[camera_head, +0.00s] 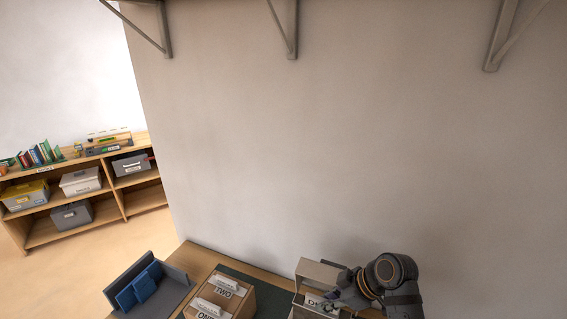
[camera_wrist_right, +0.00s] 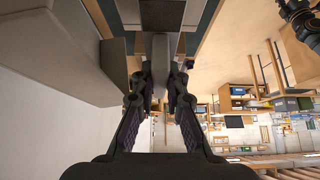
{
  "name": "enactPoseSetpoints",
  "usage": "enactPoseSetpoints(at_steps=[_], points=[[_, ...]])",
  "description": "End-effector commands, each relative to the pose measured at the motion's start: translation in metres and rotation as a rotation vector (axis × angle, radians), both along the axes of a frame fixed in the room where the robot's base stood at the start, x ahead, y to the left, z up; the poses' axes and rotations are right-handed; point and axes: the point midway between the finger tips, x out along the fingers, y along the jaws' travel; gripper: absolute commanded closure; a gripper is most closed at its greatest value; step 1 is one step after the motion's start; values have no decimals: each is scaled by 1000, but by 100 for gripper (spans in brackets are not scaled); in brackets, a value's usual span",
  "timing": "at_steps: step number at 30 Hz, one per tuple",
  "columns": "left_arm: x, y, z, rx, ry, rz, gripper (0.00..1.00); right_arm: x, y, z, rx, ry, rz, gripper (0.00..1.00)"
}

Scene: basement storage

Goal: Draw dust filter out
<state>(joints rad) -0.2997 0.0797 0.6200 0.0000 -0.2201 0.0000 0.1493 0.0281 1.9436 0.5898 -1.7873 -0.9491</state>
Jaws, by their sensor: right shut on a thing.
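My right gripper (camera_head: 335,297) reaches in from the right to a pale box-shaped unit (camera_head: 318,272) at the bottom of the head view. A white label there, partly hidden by my gripper, seems to begin with "D". In the right wrist view, my gripper (camera_wrist_right: 160,82) has its two fingers on either side of a grey piece (camera_wrist_right: 160,58) and is shut on it. This piece seems to be the dust filter or its handle. How far it sits inside the unit is hidden. My left gripper is not in view.
A wooden box with cards labelled ONE and TWO (camera_head: 222,292) stands left of the unit. A grey holder (camera_head: 178,284) with blue pieces (camera_head: 138,289) is further left on the table. The wall (camera_head: 300,150) rises behind. A shelf (camera_head: 125,194) with bins stands far left.

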Motion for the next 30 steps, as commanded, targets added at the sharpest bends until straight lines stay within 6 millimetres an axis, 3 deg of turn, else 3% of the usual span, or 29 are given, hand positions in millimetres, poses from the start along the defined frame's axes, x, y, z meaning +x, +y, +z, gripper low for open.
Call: enactPoseSetpoints(at_steps=[21, 30], points=[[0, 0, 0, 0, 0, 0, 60, 0, 0, 43, 1, -2, 0, 100], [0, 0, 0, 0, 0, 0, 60, 0, 0, 50, 0, 0, 0, 100]])
